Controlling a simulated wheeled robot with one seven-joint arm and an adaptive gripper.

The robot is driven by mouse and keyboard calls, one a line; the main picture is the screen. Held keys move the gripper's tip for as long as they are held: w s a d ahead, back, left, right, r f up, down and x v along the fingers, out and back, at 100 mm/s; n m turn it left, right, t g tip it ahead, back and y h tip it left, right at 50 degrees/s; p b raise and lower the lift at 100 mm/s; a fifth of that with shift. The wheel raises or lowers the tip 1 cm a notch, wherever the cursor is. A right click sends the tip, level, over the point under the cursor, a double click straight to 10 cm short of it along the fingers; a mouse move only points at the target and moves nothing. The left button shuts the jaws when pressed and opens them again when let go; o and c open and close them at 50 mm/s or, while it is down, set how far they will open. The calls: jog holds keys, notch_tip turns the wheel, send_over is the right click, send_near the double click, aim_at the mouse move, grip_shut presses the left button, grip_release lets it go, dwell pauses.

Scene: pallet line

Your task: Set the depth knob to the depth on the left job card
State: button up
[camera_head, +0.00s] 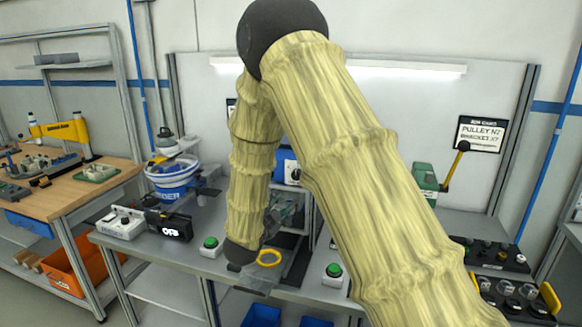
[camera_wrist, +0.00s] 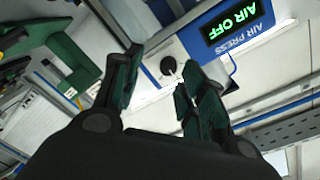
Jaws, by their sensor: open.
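The right job card (camera_head: 481,134) hangs on the back wall panel and reads "PULLEY N7" and what looks like "BRACKET X7". A sliver of a dark-framed card (camera_head: 231,104) shows at the left edge of my arm, its text hidden. The blue air press (camera_head: 286,163) is mostly behind my arm; in the wrist view its panel (camera_wrist: 244,41) shows a green "AIR OFF" display. A black knob (camera_wrist: 168,66) with a pale pointer sits on a white plate beside the blue panel. My gripper (camera_wrist: 160,82) is open, fingers spread below and around the knob in the picture, holding nothing.
The bench carries a white control box (camera_head: 120,222), a black display box (camera_head: 168,223) and two green buttons (camera_head: 210,243) (camera_head: 333,270). A green lever press (camera_head: 425,180) stands at right, with dark control boxes (camera_head: 490,254) in front. My sleeved arm blocks the middle.

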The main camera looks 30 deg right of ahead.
jog(key=w+d+r+m+h+p, duration=0.1)
jog(key=w+d+r+p, duration=0.2)
jog(key=d, duration=0.7)
jog(key=w+p, duration=0.2)
jog(key=w, duration=0.2)
jog(key=shift+r, duration=0.3)
jog(key=shift+a, duration=0.1)
jog(key=c, duration=0.7)
